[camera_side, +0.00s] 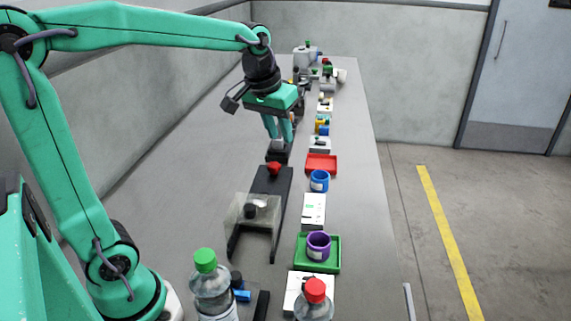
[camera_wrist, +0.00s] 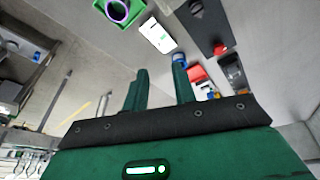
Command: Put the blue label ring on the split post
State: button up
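The blue label ring (camera_side: 319,181) sits on the bench just in front of a red tray (camera_side: 321,163). It also shows in the wrist view (camera_wrist: 179,58), close to the tip of the right finger. My gripper (camera_side: 279,138) points down, above the bench and farther back and to the left of the blue ring. In the wrist view its two fingers (camera_wrist: 160,78) stand apart with nothing between them. I cannot make out the split post for certain in either view.
A dark fixture with a red knob (camera_side: 273,169) and clear guard (camera_side: 247,210) stands left of the ring. A white box (camera_side: 313,211) and a purple ring (camera_side: 318,245) in a green tray (camera_side: 331,262) are nearer. Bottles (camera_side: 211,282) stand in front. The bench's left side is clear.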

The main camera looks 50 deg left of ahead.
jog(key=s+d+f+m+t, duration=0.1)
jog(key=s+d, duration=0.1)
jog(key=s, duration=0.6)
jog(key=s+d+f+m+t, duration=0.1)
jog(key=s+f+m, duration=0.1)
jog(key=s, duration=0.5)
jog(key=shift+s+d+f, duration=0.3)
jog(key=shift+s+d, duration=0.05)
jog(key=o, duration=1.2)
jog(key=shift+c, duration=0.2)
jog(key=shift+w, duration=0.1)
